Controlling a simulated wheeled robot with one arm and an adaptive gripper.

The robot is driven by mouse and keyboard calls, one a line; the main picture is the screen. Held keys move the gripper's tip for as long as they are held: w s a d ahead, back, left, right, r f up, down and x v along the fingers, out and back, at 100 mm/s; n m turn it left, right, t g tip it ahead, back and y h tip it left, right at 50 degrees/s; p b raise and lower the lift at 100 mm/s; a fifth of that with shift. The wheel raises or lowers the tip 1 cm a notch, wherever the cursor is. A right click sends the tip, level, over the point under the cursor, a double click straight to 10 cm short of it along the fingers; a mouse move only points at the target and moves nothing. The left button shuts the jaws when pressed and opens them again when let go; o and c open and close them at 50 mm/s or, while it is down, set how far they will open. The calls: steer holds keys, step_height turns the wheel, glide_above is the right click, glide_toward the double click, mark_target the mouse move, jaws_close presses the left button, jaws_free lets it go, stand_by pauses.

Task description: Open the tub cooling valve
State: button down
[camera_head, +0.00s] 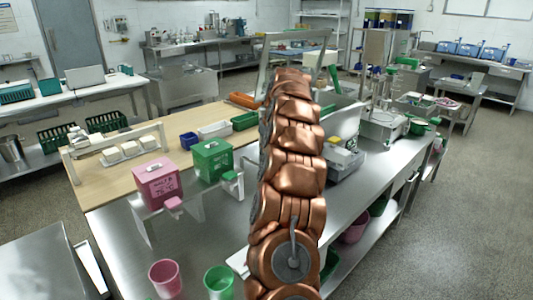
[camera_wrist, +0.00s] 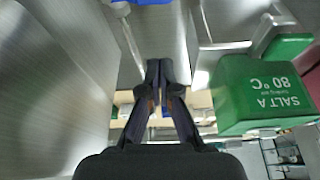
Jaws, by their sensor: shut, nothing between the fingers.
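I cannot make out the tub cooling valve for certain in either view. My gripper (camera_wrist: 161,68) shows in the wrist view with its dark fingers together and nothing between them. Smooth metal surfaces lie around and beyond the fingertips. A blue piece (camera_wrist: 140,2) is partly cut off at the top edge there; I cannot tell what it is. A green box marked "SALT A 80 °C" (camera_wrist: 262,95) appears upside down to the right of the fingers, apart from them. In the head view my copper-coloured arm hides my gripper and part of the metal bench.
A green box (camera_head: 212,160) and a pink box (camera_head: 156,185) stand on the bench in the head view. A pink cup (camera_head: 165,279) and a green cup (camera_head: 219,283) are in front. Grey equipment (camera_head: 345,158) stands right of my arm. Open floor (camera_head: 455,225) lies at right.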

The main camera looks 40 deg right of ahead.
step_height(320, 180, down, 8)
steer(key=s+p, duration=0.1)
steer(key=p, duration=0.2)
steer(key=shift+s+r, duration=0.15)
steer(key=shift+r, duration=0.1)
stand_by(0.3)
steer(key=shift+a+f+b, duration=0.1)
steer(key=shift+a+b, duration=0.1)
steer(key=shift+b, duration=0.1)
